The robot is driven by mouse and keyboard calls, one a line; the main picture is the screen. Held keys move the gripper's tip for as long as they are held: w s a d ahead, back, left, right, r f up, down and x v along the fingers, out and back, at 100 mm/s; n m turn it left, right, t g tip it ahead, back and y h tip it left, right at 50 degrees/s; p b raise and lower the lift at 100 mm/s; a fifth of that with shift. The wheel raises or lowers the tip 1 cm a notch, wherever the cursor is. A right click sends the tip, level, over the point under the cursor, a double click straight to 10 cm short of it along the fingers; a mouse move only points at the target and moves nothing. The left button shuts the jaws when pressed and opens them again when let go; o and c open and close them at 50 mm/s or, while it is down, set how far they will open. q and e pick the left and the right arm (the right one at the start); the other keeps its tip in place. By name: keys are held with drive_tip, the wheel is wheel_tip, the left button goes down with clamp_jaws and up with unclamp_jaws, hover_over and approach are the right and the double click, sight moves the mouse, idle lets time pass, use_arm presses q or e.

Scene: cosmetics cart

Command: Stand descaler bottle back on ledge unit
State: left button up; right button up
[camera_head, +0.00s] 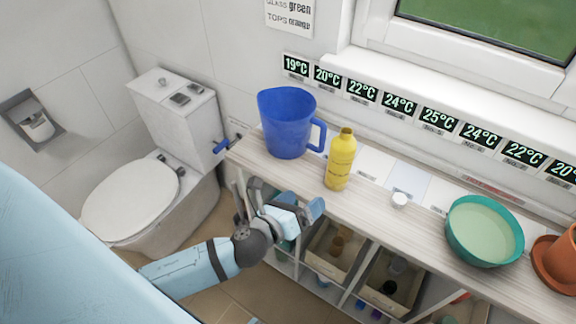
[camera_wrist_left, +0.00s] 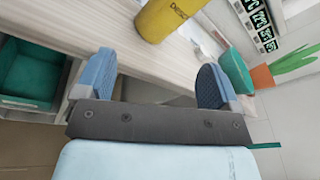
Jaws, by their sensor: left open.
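The yellow descaler bottle (camera_head: 341,160) stands upright on the wooden top of the ledge unit (camera_head: 385,203), between the blue jug and a small white cap. Its open top shows no cap. My left gripper (camera_head: 290,205) is in front of the ledge's front edge, apart from the bottle, lower and to its left in the head view. In the left wrist view the gripper (camera_wrist_left: 158,88) is open, with nothing between its blue fingers. The lower part of the bottle (camera_wrist_left: 165,18) shows beyond the fingers, with its label partly cut off. My right gripper is not in view.
A blue jug (camera_head: 288,122) stands left of the bottle. A white cap (camera_head: 399,199), a teal bowl (camera_head: 484,231) and terracotta pots (camera_head: 556,262) are to the right. Bins (camera_head: 335,253) fill shelves below. A toilet (camera_head: 150,190) stands at left.

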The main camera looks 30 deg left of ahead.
use_arm(q)
drive_tip(key=s+f+n+g, duration=0.2)
drive_tip(key=s+f+n, duration=0.4)
drive_tip(key=n, duration=0.8)
drive_tip(key=s+f+n+g, duration=0.3)
drive_tip(key=s+f+n, duration=0.2)
drive_tip(key=n, duration=1)
wheel_tip(320, 180, down, 3)
drive_tip(key=shift+s+d+f, duration=0.15)
drive_tip(key=shift+s+d, duration=0.05)
drive_tip(key=shift+s, duration=0.2)
wheel_tip(320, 180, up, 9)
drive_tip(key=p, duration=0.9)
drive_tip(key=shift+a+p, duration=0.25)
drive_tip(key=shift+p, duration=0.1)
